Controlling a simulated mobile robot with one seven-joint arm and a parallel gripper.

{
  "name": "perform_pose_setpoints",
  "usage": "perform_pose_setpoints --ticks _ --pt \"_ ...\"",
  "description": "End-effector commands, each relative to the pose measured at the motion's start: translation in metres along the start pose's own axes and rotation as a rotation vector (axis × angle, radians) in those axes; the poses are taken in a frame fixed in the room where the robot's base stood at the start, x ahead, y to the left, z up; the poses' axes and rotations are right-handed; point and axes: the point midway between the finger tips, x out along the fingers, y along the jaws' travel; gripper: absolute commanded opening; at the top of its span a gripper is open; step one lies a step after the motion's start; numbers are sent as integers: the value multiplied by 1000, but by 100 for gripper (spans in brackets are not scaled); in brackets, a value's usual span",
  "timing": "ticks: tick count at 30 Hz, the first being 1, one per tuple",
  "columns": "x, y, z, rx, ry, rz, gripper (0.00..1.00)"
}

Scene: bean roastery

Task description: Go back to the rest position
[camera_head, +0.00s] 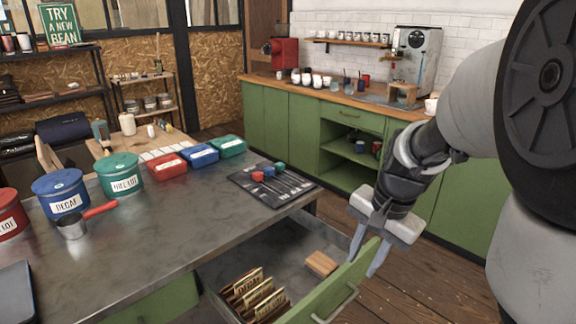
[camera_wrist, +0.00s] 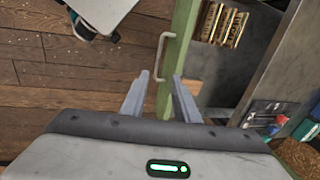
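My gripper (camera_head: 362,264) is at the green front panel (camera_head: 330,290) of an open drawer. Its two fingers are apart, one on each side of the panel's top edge in the picture. In the wrist view my gripper (camera_wrist: 160,76) shows the fingers spread with the green panel (camera_wrist: 181,40) running between them and a gap beside it. I cannot tell whether a finger touches the panel. The drawer's metal handle (camera_wrist: 160,58) is on its outer side. Inside the drawer are several brown packets (camera_head: 254,293) and a wooden block (camera_head: 321,264).
A green counter (camera_head: 265,115) stands behind. Wooden floor (camera_head: 430,275) is clear right of the drawer.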

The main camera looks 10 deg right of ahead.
Motion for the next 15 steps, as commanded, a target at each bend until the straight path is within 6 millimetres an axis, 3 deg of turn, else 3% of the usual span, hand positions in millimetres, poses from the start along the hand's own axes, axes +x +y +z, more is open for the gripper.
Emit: perform_pose_setpoints --ticks 9,15 --pt "-71 -1 79 -485 155 -79 28" --pt "-92 11 113 -724 257 -75 28"
